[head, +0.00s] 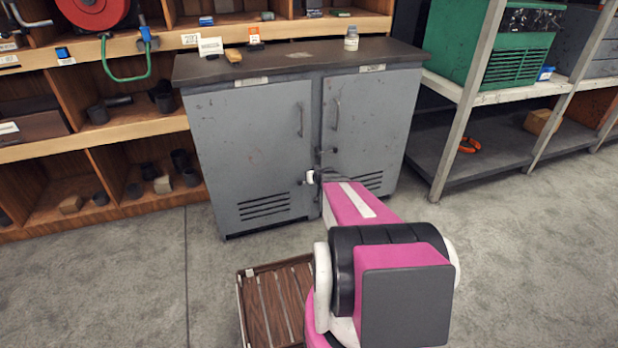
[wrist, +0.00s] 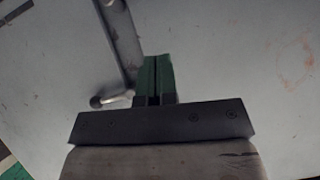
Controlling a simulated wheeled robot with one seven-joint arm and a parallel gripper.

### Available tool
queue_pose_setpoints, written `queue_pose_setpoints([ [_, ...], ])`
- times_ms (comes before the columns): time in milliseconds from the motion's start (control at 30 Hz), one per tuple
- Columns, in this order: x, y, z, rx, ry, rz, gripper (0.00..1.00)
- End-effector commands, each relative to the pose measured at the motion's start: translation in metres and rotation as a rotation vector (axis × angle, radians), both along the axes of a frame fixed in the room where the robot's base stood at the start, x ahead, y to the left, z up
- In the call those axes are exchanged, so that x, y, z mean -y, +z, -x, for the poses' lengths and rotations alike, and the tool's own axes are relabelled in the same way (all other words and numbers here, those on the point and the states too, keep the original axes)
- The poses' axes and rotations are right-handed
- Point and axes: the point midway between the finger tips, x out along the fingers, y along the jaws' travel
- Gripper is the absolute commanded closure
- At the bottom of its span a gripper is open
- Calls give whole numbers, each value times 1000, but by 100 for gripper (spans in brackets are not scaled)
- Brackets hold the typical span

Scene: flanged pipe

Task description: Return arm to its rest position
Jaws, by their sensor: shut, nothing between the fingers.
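My arm (head: 362,205), pink with white and black parts, reaches forward from the bottom of the head view toward the grey two-door cabinet (head: 250,150). Its far end is low in front of the right door. My gripper (wrist: 157,62) shows in the wrist view with its green fingers together and nothing between them. It faces a pale grey surface that looks like a cabinet door. A metal bar handle (wrist: 122,40) lies just left of the fingers; I cannot tell whether they touch. In the head view the gripper is mostly hidden by the arm.
Both cabinet doors look closed. A small bottle (head: 351,38) and a few small items stand on its top. A slatted wooden crate (head: 241,300) is on the floor left of my arm. Wooden shelves are at left, a metal rack (head: 466,100) at right.

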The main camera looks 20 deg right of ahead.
Motion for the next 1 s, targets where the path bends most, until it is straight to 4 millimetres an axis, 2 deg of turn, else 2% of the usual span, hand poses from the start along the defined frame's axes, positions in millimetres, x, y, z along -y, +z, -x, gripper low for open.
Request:
queue_pose_setpoints([
  [500, 0, 2, 3, 0, 1, -1, 100],
  [633, -8, 7, 7, -8, 20, -9, 100],
  [767, -38, 21, 21, -55, 95, -39, 100],
  [833, -62, 32, 34, -106, 152, -62, 100],
  [1000, -117, 54, 85, -317, 269, -92, 100],
])
